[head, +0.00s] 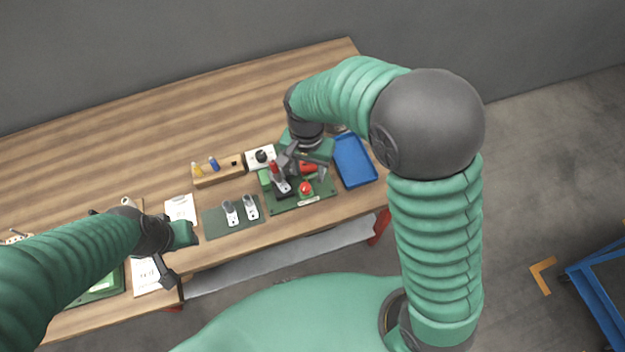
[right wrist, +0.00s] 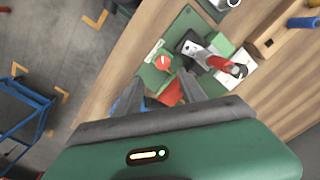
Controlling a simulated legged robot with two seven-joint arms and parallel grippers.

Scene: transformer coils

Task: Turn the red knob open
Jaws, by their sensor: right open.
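A round red knob (head: 305,188) sits on the dark green board (head: 322,192) near the table's front edge. It also shows in the right wrist view as a red disc with a pale mark (right wrist: 163,62). My right gripper (head: 304,172) is open over the board, its fingers near the knob but not around it. In the right wrist view the fingers (right wrist: 160,88) point toward the board, with the knob just beyond them. A second red part (right wrist: 172,93) shows between the fingers. My left gripper (head: 178,258) hangs at the front edge, far left of the board; its jaw opening is unclear.
A red-handled clamp (head: 281,184) stands beside the knob. A blue tray (head: 354,160) lies right of the board. Left are a grey-green mat (head: 232,230) with two metal parts and a wooden block (head: 215,176). The back of the table is clear.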

